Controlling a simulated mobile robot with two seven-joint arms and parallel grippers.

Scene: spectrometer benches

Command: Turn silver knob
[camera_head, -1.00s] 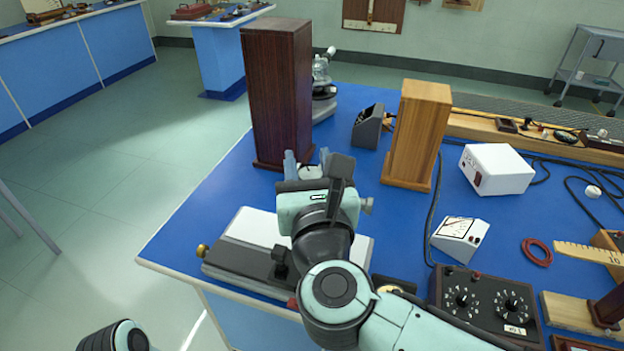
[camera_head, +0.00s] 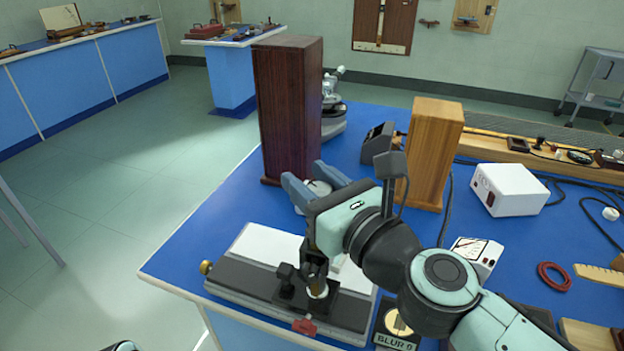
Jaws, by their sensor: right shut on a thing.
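My right arm comes in from the lower right, and its right gripper (camera_head: 311,184) points away toward the back left. Its two blue-grey fingers lie on either side of a pale silvery round piece, the silver knob (camera_head: 319,188), and are shut on it. The gripper body and wrist hide much of what lies below. Under the gripper is a dark instrument base (camera_head: 262,290) with a white plate, a brass knob (camera_head: 206,267) at its left end and a red knob (camera_head: 304,326) in front.
A tall dark wooden box (camera_head: 288,110) stands just behind the fingers. A lighter wooden box (camera_head: 433,155) stands behind my wrist. A white box (camera_head: 510,188), a red ring (camera_head: 554,276) and black cables lie to the right. The blue bench's left strip is bare.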

